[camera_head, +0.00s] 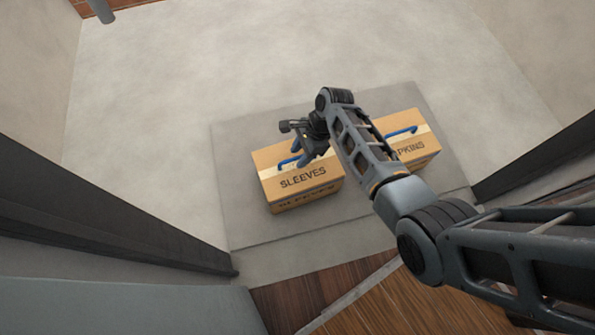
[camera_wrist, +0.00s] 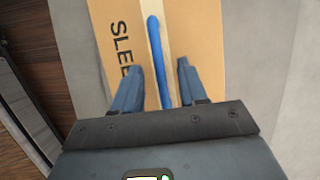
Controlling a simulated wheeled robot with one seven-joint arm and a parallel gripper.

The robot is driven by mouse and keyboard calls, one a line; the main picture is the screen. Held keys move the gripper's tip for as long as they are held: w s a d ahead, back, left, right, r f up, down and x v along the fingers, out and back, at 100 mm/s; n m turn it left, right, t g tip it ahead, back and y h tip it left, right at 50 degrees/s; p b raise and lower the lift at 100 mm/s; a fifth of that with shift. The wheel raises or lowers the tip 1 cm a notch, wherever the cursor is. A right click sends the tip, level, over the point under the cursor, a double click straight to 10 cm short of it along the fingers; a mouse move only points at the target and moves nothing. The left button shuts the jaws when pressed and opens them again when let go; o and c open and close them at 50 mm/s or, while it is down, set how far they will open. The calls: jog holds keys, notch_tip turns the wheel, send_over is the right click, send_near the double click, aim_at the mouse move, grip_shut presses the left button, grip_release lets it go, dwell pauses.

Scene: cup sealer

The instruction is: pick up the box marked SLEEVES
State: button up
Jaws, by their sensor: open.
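The SLEEVES box (camera_head: 280,189) is a tan cardboard box with a pale tape strip and a blue handle (camera_head: 288,161) on top. It stands on a grey mat, left of my arm in the head view. My gripper (camera_head: 306,157) is over its top, by the handle. In the wrist view the box (camera_wrist: 200,30) fills the middle, with part of its lettering hidden by a finger. The blue handle (camera_wrist: 154,50) runs between the two fingers of my open gripper (camera_wrist: 161,75). I cannot tell how far the fingertips are above the box top.
A second box (camera_head: 420,150), lettered "PKINS" where it shows, stands to the right, partly behind my arm. Both are on the grey mat (camera_head: 240,225). Dark frames (camera_head: 90,225) flank the opening at left and right. Pale floor beyond the mat is clear.

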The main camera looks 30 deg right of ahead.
jog(key=shift+f, duration=0.1)
dwell(0.3)
grip_shut()
dwell(1.3)
